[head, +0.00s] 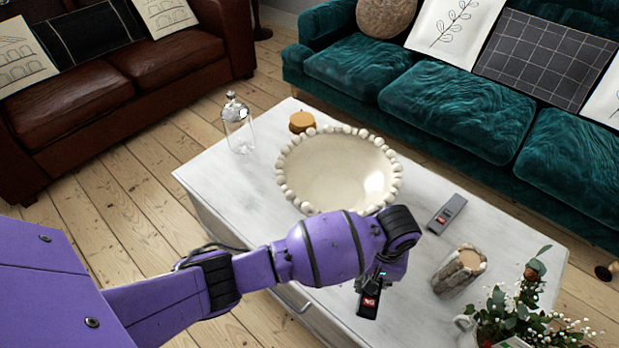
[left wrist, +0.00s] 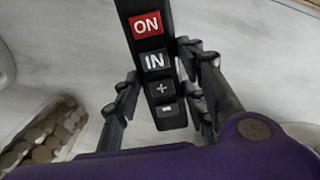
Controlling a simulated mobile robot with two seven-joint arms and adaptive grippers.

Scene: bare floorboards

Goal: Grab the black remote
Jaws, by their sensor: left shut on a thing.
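The black remote (head: 369,303) is at the near side of the white table, with a red ON button showing. My left gripper (head: 376,278) is shut on it, and my wrist hides its far end in the head view. In the left wrist view the black remote (left wrist: 153,60) runs between the two fingers of my left gripper (left wrist: 158,88), with buttons facing the camera. I cannot tell whether it touches the table. A second, grey remote (head: 446,214) with a red button lies on the table farther right. My right gripper is not in view.
The white table (head: 225,175) also holds a beaded bowl (head: 335,172), a glass bell jar (head: 238,125), a small orange-brown jar (head: 301,121), a stone-sided candle holder (head: 459,270) and a potted plant (head: 515,310). A teal sofa (head: 440,105) and a brown sofa (head: 120,80) stand beyond.

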